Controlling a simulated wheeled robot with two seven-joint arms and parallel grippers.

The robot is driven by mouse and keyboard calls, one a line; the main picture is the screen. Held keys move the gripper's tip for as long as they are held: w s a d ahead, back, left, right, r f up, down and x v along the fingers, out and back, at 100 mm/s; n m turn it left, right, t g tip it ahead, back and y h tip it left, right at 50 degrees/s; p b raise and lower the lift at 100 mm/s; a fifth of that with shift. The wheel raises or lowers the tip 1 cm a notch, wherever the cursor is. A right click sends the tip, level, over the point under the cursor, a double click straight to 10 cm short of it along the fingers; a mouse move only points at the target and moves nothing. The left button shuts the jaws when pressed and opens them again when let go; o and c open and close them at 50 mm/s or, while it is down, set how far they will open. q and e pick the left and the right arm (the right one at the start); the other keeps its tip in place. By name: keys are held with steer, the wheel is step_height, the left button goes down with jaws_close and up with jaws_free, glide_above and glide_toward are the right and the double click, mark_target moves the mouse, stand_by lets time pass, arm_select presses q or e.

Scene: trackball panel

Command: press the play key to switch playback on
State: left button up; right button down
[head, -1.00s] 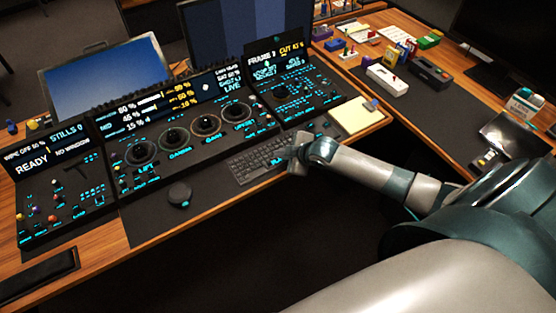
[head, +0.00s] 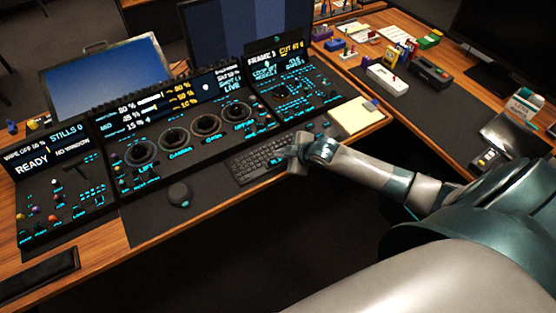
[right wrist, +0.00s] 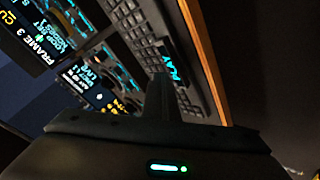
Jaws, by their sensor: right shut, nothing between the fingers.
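The play key (right wrist: 177,66) carries a glowing cyan PLAY label in the right wrist view, along the edge of a black keyboard (right wrist: 137,30). In the head view the keyboard (head: 252,164) lies in front of the trackball panel (head: 160,152). My right gripper (head: 294,160) is over the keyboard's right end and partly hides it. In the right wrist view its shut, empty fingers (right wrist: 160,84) end close to the play key. I cannot tell whether they touch it. My left gripper is not in view.
A dark puck-like device (head: 179,194) sits left of the keyboard. A yellow notepad (head: 355,116) lies right of the panel. The wooden desk edge (right wrist: 205,60) runs close beside the keyboard. The side desk holds several small items.

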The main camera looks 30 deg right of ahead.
steer(key=shift+f+b, duration=0.35)
steer(key=shift+f, duration=0.65)
stand_by(1.0)
steer(key=shift+r, duration=0.15)
steer(key=shift+r+p, duration=0.85)
steer(key=shift+p, duration=0.2)
step_height(320, 180, up, 5)
steer(key=p, duration=0.4)
steer(key=shift+p, duration=0.4)
stand_by(0.6)
